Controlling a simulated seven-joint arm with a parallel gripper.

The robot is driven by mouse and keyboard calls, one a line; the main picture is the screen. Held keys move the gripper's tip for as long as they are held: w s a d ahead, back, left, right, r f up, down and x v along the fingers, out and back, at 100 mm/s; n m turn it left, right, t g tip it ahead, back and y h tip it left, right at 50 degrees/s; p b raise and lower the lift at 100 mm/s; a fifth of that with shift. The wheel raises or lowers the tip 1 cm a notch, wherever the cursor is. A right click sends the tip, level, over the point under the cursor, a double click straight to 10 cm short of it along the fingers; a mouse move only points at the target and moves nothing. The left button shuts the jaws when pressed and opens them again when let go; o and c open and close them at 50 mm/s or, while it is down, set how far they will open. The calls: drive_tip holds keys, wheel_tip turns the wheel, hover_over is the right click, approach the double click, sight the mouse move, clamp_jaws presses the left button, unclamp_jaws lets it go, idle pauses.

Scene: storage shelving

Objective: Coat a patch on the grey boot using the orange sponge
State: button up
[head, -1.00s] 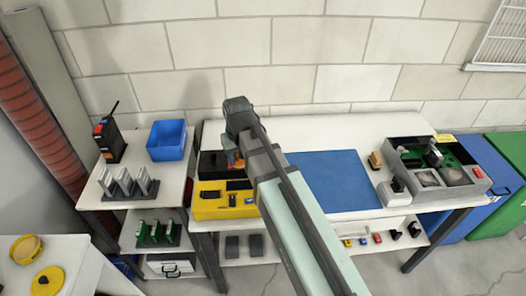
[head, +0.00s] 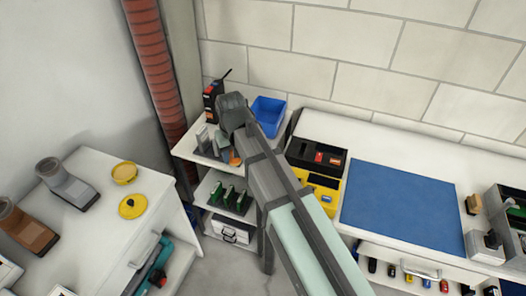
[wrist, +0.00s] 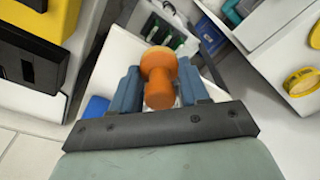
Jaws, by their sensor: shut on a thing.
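My gripper (head: 228,148) is shut on the orange sponge (wrist: 158,72), a round-headed piece that shows between the blue-grey fingers in the wrist view. In the head view a bit of its orange shows at the fingertips, above the small white shelf unit. The grey boot (head: 68,186) stands on the white cabinet top at the left, well apart from my gripper. An open yellow tin (head: 124,173) and its yellow lid (head: 132,207) lie to the boot's right. The boot is not seen in the wrist view.
A brown boot (head: 27,230) stands left of the grey one. A red-striped duct (head: 153,65) rises behind the gap between cabinet and shelf unit. A radio (head: 211,103) and blue bin (head: 268,114) stand near my gripper.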

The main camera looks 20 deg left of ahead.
drive_tip(key=s+a+n, duration=0.3)
drive_tip(key=s+a, duration=0.7)
drive_tip(key=a, duration=0.5)
drive_tip(key=n+g, duration=0.1)
drive_tip(key=n, duration=0.5)
approach(67, 196)
drive_tip(key=shift+w+f, duration=0.15)
drive_tip(key=shift+f, duration=2.75)
drive_tip(key=shift+w+f, duration=0.2)
drive_tip(key=shift+w, duration=0.1)
drive_tip(key=shift+c, duration=0.4)
drive_tip(key=shift+w, duration=0.45)
drive_tip(key=shift+w+d+f, duration=0.1)
drive_tip(key=shift+w+d, duration=0.05)
drive_tip(key=shift+w, duration=1.2)
drive_tip(key=shift+w+d, duration=0.1)
drive_tip(key=shift+w, duration=1.2)
drive_tip(key=shift+s+a, duration=0.1)
drive_tip(key=shift+s, duration=1.65)
drive_tip(key=shift+s+a, duration=0.15)
drive_tip(key=shift+s, duration=1.6)
drive_tip(key=shift+w+a, duration=0.15)
drive_tip(key=shift+w, duration=0.7)
drive_tip(key=shift+w+d, duration=0.2)
drive_tip(key=shift+w, duration=2.45)
drive_tip(key=shift+s+a, duration=0.2)
drive_tip(key=shift+s, duration=3.3)
drive_tip(key=shift+w+r, duration=0.15)
drive_tip(key=shift+r, duration=3.9)
